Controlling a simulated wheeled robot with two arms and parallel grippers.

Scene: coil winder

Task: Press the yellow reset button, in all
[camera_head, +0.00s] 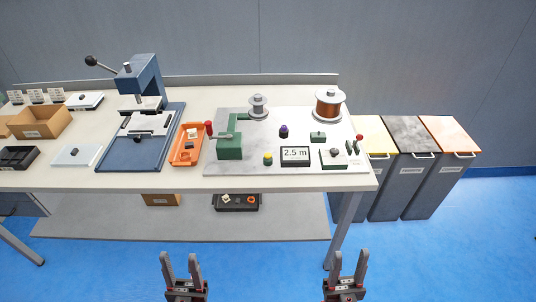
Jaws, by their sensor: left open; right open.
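The yellow reset button (268,156) is a small yellow cap on a dark green base. It stands on the grey plate of the coil winder, near its front edge, left of the display (295,155) reading "2.5 m". My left gripper (181,262) is open and empty, in front of the table and low in the picture, to the left of the button. My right gripper (346,262) is open and empty, also in front of the table, to the right of the button. Neither gripper touches anything.
A green winder block (230,148) with a red-knobbed crank stands left of the button. A purple knob (284,131), copper spool (328,104) and lever box (333,157) are nearby. An orange tray (185,158) and blue press (145,75) stand further left. Bins (440,180) stand right of the table.

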